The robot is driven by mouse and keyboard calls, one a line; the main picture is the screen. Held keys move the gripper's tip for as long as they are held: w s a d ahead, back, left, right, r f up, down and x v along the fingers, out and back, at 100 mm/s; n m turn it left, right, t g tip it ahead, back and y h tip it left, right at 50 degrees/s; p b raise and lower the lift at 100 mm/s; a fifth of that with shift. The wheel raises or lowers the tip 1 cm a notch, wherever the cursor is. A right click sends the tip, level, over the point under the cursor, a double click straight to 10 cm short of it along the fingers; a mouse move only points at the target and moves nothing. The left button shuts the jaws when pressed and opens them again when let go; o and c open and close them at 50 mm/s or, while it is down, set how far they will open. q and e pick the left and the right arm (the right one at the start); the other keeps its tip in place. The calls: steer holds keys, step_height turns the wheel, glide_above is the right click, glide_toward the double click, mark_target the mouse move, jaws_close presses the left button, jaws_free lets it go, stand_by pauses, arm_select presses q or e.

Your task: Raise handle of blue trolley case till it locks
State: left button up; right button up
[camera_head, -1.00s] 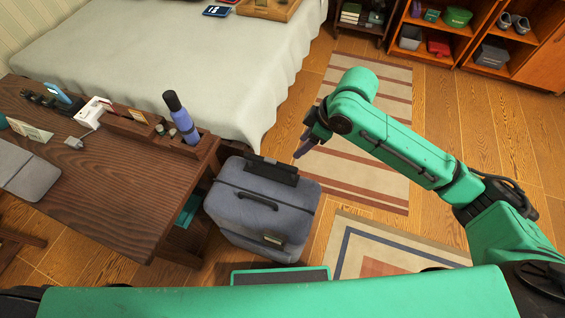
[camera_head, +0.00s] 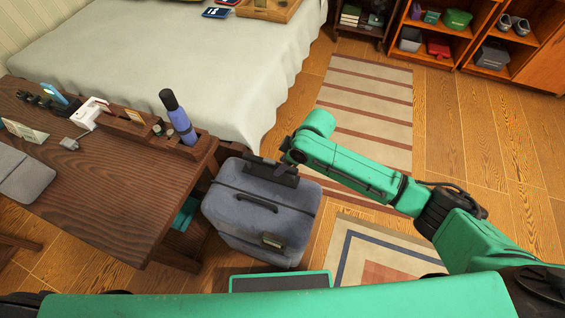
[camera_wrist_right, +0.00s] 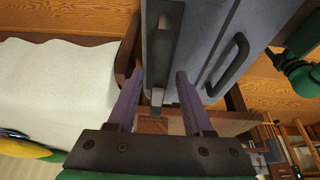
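The blue-grey trolley case (camera_head: 245,215) stands upright on the floor beside the desk. Its dark trolley handle (camera_head: 262,170) lies low along the case's far top edge, and a black carry handle (camera_head: 257,202) sits on the top face. My right gripper (camera_head: 284,168) is at the right end of the trolley handle, partly hidden by my own arm. In the right wrist view, its purple fingers (camera_wrist_right: 158,92) are apart, with the end of the trolley handle (camera_wrist_right: 163,45) between them or just beyond; I cannot tell whether they touch. My left gripper is not in view.
A dark wooden desk (camera_head: 95,190) with a blue bottle (camera_head: 180,118) stands close on the left. A bed (camera_head: 180,60) is behind the case. A striped rug (camera_head: 365,110) lies on the floor to the right. Shelves (camera_head: 450,35) stand at the back.

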jaws_close()
stand_by(1.2)
